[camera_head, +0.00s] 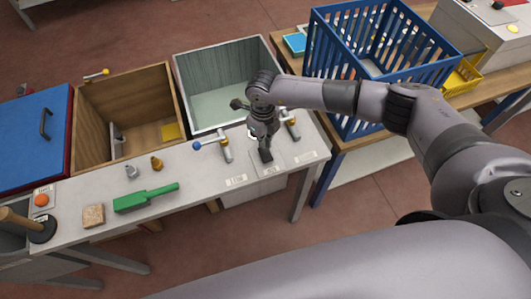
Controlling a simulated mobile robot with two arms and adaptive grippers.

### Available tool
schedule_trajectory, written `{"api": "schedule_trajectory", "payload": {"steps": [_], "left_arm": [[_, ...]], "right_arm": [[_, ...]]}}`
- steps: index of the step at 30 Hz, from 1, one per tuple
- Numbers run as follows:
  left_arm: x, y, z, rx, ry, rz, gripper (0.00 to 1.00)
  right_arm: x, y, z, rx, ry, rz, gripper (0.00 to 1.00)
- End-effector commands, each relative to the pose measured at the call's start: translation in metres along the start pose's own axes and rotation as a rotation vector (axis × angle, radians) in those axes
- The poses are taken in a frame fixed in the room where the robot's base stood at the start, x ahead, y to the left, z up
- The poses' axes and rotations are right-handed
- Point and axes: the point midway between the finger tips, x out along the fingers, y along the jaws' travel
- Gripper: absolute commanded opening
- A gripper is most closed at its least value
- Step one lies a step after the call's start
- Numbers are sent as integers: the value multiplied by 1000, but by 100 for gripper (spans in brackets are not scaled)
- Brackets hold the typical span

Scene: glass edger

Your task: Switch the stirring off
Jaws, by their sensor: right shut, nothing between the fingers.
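My right gripper (265,155) is shut and empty. It points down over the grey worktop, between two small metal valve fittings. An orange round button (41,199) on a small labelled box sits at the left end. I cannot tell which control is for the stirring; the gripper hides what is under it. My left gripper is out of view.
A pale open tank (222,60) and a wooden tank (90,85) stand behind the worktop. A blue lid (32,135) is at left. A green brush (145,198) and tan block (94,215) lie on the worktop (195,178). A blue crate (322,62) stands right, near my arm.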

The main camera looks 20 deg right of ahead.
Motion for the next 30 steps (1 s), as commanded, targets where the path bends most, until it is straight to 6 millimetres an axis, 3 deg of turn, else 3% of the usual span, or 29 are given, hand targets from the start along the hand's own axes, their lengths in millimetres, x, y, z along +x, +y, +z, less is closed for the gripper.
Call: {"api": "schedule_trajectory", "payload": {"steps": [30], "left_arm": [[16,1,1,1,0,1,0]], "right_arm": [[19,0,0,0,0,0,0]]}}
